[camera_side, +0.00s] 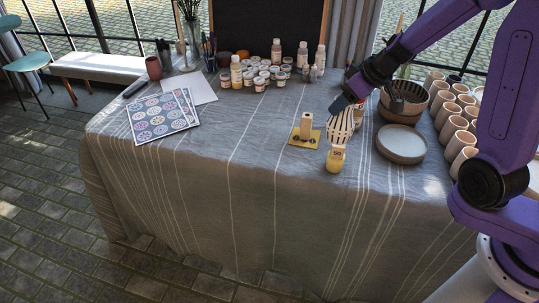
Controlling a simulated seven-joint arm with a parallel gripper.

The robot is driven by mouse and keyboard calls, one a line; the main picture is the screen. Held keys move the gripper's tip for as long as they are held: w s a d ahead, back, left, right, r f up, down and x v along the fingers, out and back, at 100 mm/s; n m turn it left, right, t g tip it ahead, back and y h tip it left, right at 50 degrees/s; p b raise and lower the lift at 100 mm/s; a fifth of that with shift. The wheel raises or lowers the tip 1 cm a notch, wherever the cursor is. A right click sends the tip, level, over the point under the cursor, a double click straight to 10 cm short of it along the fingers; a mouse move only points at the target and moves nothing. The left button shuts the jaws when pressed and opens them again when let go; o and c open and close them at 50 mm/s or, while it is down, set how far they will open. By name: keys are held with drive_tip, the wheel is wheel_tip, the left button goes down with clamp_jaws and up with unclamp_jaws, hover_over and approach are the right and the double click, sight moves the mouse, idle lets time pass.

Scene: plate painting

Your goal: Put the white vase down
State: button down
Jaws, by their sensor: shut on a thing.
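My gripper (343,106) is near the front middle of the table, pointing down and left. It is shut on the white vase (340,127), which shows dark stripes and hangs tilted below the fingers. A small pale and yellow piece (335,162) shows directly under the vase. I cannot tell whether it is part of the vase or a separate jar, nor whether it touches the table. The fingertips are small and partly hidden against the vase.
A pale upright block (306,126) stands on a yellow patterned tile (296,142) just left of the vase. Stacked plates (401,144) and a bowl (405,101) are to the right, with rows of cups (452,126) beyond. Paint jars (262,75) stand behind. The table's (235,150) front left is clear.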

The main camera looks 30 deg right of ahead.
drive_tip(key=w+a+f+n+y, duration=0.1)
drive_tip(key=w+a+f+n, duration=0.1)
drive_tip(key=w+a+f, duration=0.4)
drive_tip(key=w+a+f+n+y, duration=0.15)
drive_tip(key=w+a, duration=0.25)
drive_tip(key=w, duration=0.5)
drive_tip(key=w+f, duration=0.4)
drive_tip(key=f, duration=0.5)
drive_tip(key=shift+a+f+g+h, duration=0.2)
drive_tip(key=shift+a+g+h, duration=0.2)
drive_tip(key=shift+a+h, duration=0.05)
drive_tip(key=shift+f, duration=0.15)
drive_tip(key=shift+c, duration=1.7)
unclamp_jaws()
